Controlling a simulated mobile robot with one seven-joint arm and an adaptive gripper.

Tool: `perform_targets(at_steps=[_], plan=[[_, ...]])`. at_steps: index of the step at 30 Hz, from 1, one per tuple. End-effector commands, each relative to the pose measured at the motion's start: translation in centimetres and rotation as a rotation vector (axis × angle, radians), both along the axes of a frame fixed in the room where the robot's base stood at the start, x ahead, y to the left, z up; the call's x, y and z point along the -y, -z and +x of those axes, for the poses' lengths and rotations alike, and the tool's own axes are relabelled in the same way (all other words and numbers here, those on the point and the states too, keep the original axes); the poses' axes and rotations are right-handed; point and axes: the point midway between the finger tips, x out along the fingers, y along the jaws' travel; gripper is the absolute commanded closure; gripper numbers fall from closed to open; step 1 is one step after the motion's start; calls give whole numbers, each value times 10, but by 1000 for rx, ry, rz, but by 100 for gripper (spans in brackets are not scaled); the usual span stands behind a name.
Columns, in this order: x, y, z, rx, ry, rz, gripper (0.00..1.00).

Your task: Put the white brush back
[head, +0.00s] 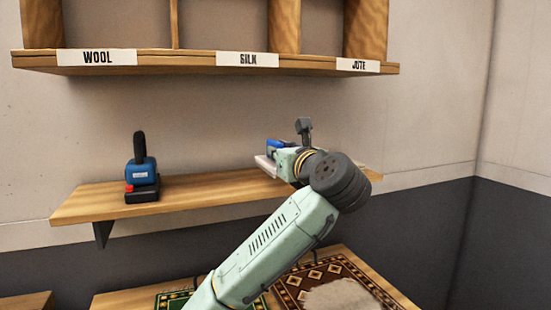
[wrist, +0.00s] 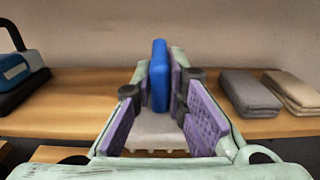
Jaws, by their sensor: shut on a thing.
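My gripper (head: 279,152) is at the right part of the lower wall shelf (head: 222,195). In the wrist view its purple-padded fingers (wrist: 160,88) are shut on the upright blue grip of a brush (wrist: 160,62). A wide whitish body (wrist: 158,130) shows below the grip, between the fingers; I take it as the white brush. In the head view the brush's pale edge (head: 264,163) shows at the shelf's level, and my arm hides much of it. I cannot tell whether it touches the shelf. Its bristles are not clearly visible.
A blue tool with a black handle (head: 141,172) stands on the shelf's left part. A folded grey cloth (wrist: 249,93) and a beige one (wrist: 292,90) lie right of my gripper. Labelled cubbies (head: 207,60) hang above. Patterned rugs (head: 325,277) lie below.

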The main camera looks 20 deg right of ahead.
Motion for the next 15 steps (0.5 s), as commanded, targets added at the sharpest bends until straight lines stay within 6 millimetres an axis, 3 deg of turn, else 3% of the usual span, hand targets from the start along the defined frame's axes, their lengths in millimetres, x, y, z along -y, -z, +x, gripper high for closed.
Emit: perform_targets(at_steps=[3, 9, 15], plan=[[9, -1, 32, -4, -2, 0, 100], [23, 4, 76, -2, -1, 0, 100], [29, 9, 93, 1, 0, 1, 100]])
